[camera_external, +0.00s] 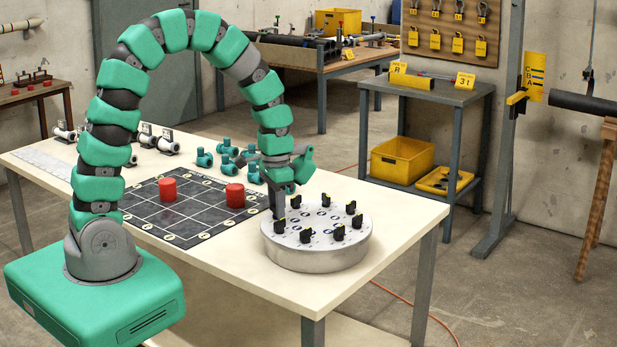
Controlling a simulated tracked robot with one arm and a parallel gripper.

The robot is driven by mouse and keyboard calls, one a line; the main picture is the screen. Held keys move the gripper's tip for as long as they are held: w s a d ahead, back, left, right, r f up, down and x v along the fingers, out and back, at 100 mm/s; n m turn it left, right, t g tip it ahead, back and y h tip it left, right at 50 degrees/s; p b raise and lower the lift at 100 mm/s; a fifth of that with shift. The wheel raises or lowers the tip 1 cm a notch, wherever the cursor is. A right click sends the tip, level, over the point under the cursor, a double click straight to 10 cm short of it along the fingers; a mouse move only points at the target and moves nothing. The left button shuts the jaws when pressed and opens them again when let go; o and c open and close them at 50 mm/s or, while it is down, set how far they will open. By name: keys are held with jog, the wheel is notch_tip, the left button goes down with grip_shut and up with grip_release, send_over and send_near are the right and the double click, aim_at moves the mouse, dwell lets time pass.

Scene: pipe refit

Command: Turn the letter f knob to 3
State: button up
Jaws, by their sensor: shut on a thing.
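A round silver panel (316,255) stands on the right end of the cream table. Several black knobs (338,232) stand in a ring on its top face. The letters and numbers by the knobs are too small to read, so I cannot tell which is knob f. My gripper (279,216) points down at the panel's left edge, with its fingertips at a knob there. It is shut on that knob, which the fingers largely hide. The pointer direction of this knob cannot be seen.
A black grid board (187,222) with two red cylinders (235,195) lies left of the panel. Several teal pipe fittings (204,158) stand behind the board. A grey side table (440,93) with yellow bins (402,160) is behind on the right. The table front is clear.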

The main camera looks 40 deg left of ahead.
jog(key=m+p, duration=0.1)
jog(key=m, duration=0.5)
jog(key=shift+r+p, duration=0.1)
jog(key=shift+p, duration=0.2)
jog(key=m+p, duration=0.2)
jog(key=m, duration=0.3)
jog(key=shift+m, duration=0.4)
jog(key=o, duration=1)
jog(key=shift+c, duration=0.2)
notch_tip(320, 180, up, 14)
jog(key=shift+f, duration=0.25)
